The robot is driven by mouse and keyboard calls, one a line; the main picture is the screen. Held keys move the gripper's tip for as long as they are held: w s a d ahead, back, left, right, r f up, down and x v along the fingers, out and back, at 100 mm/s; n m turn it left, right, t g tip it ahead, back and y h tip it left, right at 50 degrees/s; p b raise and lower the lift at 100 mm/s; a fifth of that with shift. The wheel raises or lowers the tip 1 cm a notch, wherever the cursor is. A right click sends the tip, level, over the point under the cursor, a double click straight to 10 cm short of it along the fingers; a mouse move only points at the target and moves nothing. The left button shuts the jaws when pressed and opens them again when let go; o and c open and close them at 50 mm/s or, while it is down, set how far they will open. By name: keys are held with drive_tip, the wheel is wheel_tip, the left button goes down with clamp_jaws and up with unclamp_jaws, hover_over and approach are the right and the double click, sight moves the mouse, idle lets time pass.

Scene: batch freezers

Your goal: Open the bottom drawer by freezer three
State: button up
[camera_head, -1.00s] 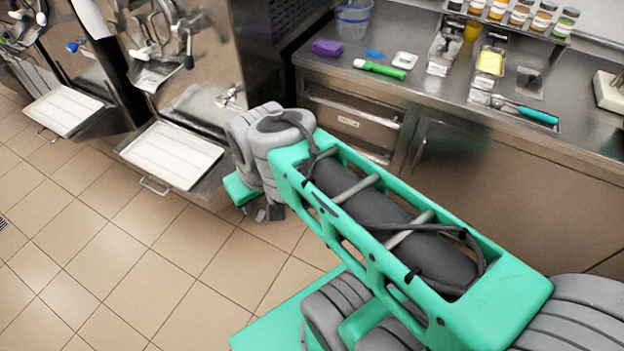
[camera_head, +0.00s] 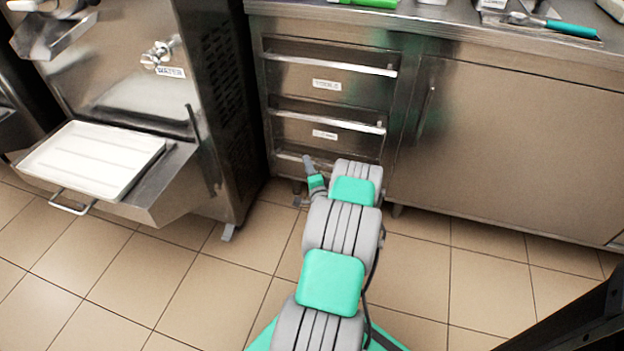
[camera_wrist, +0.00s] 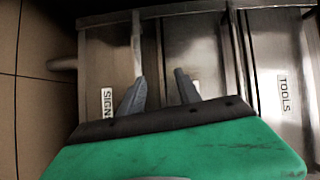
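A metal cabinet beside the freezer has stacked drawers with bar handles. The bottom drawer (camera_head: 291,170) is low, its front largely hidden by my arm; all drawers look shut. In the wrist view, turned sideways, the bottom drawer (camera_wrist: 103,55) bears a partly covered label starting "SIGN", and its bar handle (camera_wrist: 137,42) runs up from my left-hand fingertip. My gripper (camera_wrist: 159,76) is open, its fingers apart and nothing visible held between them. In the head view, my gripper (camera_head: 309,168) is low in front of the bottom drawer. I cannot tell whether a finger touches the handle.
The top drawer (camera_wrist: 285,60) is labelled "TOOLS". The middle drawer (camera_head: 325,120) lies below it. A freezer (camera_head: 120,60) with a protruding white tray (camera_head: 95,160) stands left. A cupboard door (camera_head: 500,150) is right. Tiled floor (camera_head: 150,290) is clear in front.

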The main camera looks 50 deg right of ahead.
sight(322, 166)
drive_tip(key=s+d+f+m+g+h, duration=0.1)
drive_tip(key=s+d+f+m+h, duration=0.2)
drive_tip(key=s+f, duration=0.2)
drive_tip(key=b+x, duration=0.1)
drive_tip(key=x, duration=0.1)
drive_tip(key=b+x, duration=0.1)
drive_tip(key=x, duration=0.3)
drive_tip(key=shift+w+d+f+b, duration=0.15)
drive_tip(key=shift+w+f+b, duration=0.2)
drive_tip(key=shift+b, duration=0.05)
drive_tip(key=shift+w+d+r, duration=0.1)
drive_tip(key=shift+w+d, duration=0.15)
drive_tip(key=shift+d, duration=0.1)
clamp_jaws()
idle(0.3)
